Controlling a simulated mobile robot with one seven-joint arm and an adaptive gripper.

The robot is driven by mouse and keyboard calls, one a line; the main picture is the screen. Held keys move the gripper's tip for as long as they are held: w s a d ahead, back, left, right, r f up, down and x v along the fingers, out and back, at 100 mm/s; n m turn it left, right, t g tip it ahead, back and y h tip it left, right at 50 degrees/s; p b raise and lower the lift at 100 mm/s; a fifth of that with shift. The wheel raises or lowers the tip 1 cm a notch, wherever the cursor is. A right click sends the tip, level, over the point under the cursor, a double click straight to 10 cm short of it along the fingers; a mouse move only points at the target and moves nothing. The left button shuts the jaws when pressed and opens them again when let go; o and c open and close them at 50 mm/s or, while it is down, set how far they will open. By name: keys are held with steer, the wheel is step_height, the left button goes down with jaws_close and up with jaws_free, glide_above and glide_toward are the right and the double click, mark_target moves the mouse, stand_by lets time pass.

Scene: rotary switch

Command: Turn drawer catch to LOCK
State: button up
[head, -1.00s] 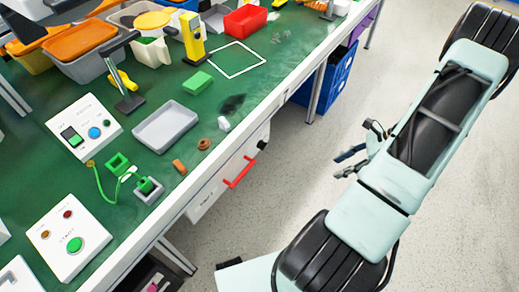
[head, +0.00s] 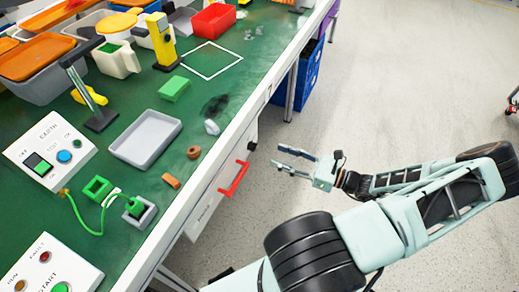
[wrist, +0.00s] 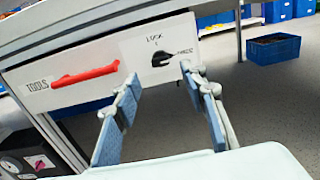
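The drawer catch (wrist: 162,60) is a black rotary knob on a white plate on the drawer front. LOCK is printed above it and another label, hard to read, to its right. The knob's pointer lies roughly sideways, towards the right label, not up at LOCK. In the head view the catch (head: 252,146) is a small dark spot at the drawer's right end. My gripper (head: 281,158) is open and empty, a short way out from the drawer front. In the wrist view its fingers (wrist: 165,115) stand apart below and either side of the knob, not touching it.
The drawer has a red handle (head: 234,178) left of the catch, with a TOOLS label (wrist: 37,84). The green bench top (head: 130,185) above holds trays and control boxes. A blue crate (wrist: 273,48) stands on the floor beyond. The floor right of the bench is mostly clear.

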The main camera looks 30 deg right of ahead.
mark_target(256, 147)
steer(key=x, duration=0.7)
steer(key=shift+w+a, duration=0.25)
steer(key=shift+w, duration=0.05)
steer(key=shift+c, duration=0.4)
jaws_close()
